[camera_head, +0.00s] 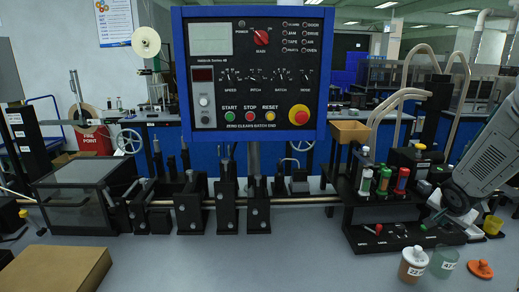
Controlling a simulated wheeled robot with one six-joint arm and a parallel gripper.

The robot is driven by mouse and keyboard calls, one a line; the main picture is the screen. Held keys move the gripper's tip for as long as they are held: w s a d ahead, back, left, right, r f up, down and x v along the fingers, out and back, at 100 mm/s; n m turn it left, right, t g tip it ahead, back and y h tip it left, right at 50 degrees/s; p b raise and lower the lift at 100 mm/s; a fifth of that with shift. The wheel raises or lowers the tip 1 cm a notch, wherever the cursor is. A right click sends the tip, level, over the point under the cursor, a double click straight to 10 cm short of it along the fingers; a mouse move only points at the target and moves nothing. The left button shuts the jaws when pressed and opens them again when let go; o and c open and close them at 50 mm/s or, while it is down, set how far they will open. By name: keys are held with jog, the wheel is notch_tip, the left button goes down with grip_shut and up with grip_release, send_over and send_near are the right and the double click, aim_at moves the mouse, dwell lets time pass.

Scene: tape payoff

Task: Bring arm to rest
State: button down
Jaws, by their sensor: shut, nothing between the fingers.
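My arm, a grey link (487,155), comes in from the right edge and slopes down to the left. At its dark lower end my gripper (428,222) is small in the picture and its fingers are shut with nothing between them. It is over the right end of the black fixture base (375,236), near the cups. I cannot tell whether it touches the base.
A lidded cup (413,264), a clear cup (444,262) and an orange lid (480,269) stand at the front right. A blue control panel (252,75) rises at centre. The front middle of the grey bench (240,268) is clear.

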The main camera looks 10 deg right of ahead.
jog(key=s+a+r+n+g+y, duration=0.1)
jog(key=s+a+r+n, duration=0.3)
jog(key=s+a, duration=0.4)
jog(key=s+a+r+n+g+y, duration=0.1)
jog(key=s+a+r+n, duration=0.3)
jog(key=s+a, duration=0.5)
jog(key=s+a+r+n+g+y, duration=0.2)
jog(key=s+a+r+n, duration=0.3)
jog(key=a, duration=1.3)
jog(key=s+y, duration=0.1)
jog(key=s, duration=0.2)
jog(key=shift+s+a+r, duration=0.15)
jog(key=shift+s+r, duration=0.05)
jog(key=shift+s, duration=0.05)
